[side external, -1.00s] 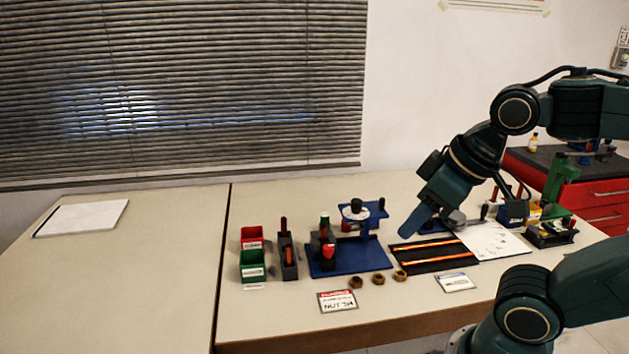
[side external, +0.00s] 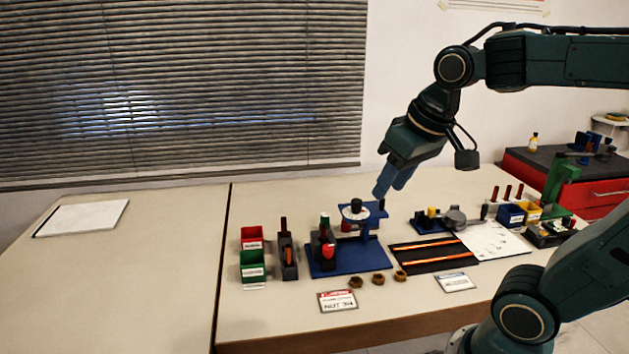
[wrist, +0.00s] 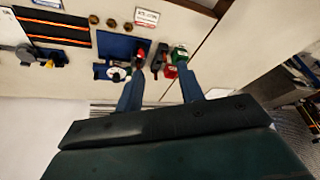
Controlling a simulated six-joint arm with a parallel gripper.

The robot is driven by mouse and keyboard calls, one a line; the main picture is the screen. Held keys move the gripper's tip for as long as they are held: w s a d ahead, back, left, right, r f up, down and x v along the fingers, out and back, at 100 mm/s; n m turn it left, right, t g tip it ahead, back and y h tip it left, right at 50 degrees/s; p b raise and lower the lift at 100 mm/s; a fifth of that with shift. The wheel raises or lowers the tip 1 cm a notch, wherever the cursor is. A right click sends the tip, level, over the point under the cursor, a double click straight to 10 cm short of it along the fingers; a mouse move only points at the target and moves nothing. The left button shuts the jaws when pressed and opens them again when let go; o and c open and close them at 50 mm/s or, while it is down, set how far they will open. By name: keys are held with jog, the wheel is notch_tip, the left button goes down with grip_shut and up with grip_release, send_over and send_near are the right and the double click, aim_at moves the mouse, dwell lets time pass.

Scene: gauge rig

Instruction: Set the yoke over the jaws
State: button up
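A blue rig (side external: 348,259) stands on the table, with a red-knobbed clamp (side external: 328,251) on its left and a white round part with a black knob (side external: 355,211) above its base. A blue bracket-like piece (side external: 375,209) shows at its back right. I cannot tell for certain which parts are the yoke and the jaws. My gripper (side external: 381,193) is just above the blue bracket in the side view; whether it touches is unclear. The rig's blue base (wrist: 117,46) lies beyond the left finger.
Red (side external: 251,235) and green bins (side external: 252,262) and a dark holder (side external: 288,258) stand left of the rig. Several brass nuts (side external: 378,279) lie in front. A black mat with orange strips (side external: 432,254) and white sheet (side external: 492,241) lie right. The left table is mostly clear.

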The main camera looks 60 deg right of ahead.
jog(key=w+d+m+g, duration=0.3)
jog(key=w+d+m, duration=0.3)
jog(key=w+d, duration=0.6)
jog(key=w+d+f+m, duration=0.1)
jog(key=d+f, duration=0.3)
jog(key=d, duration=0.6)
jog(key=w+d+f+m+g, duration=0.1)
jog(key=d+f+m, duration=0.3)
jog(key=d, duration=0.6)
jog(key=shift+d+f+m+g+y, duration=0.15)
jog(key=shift+f+m+g+y, duration=0.15)
jog(key=shift+f, duration=0.35)
jog(key=shift+w+f, duration=0.1)
notch_tip(320, 180, down, 14)
jog(key=shift+r, duration=0.2)
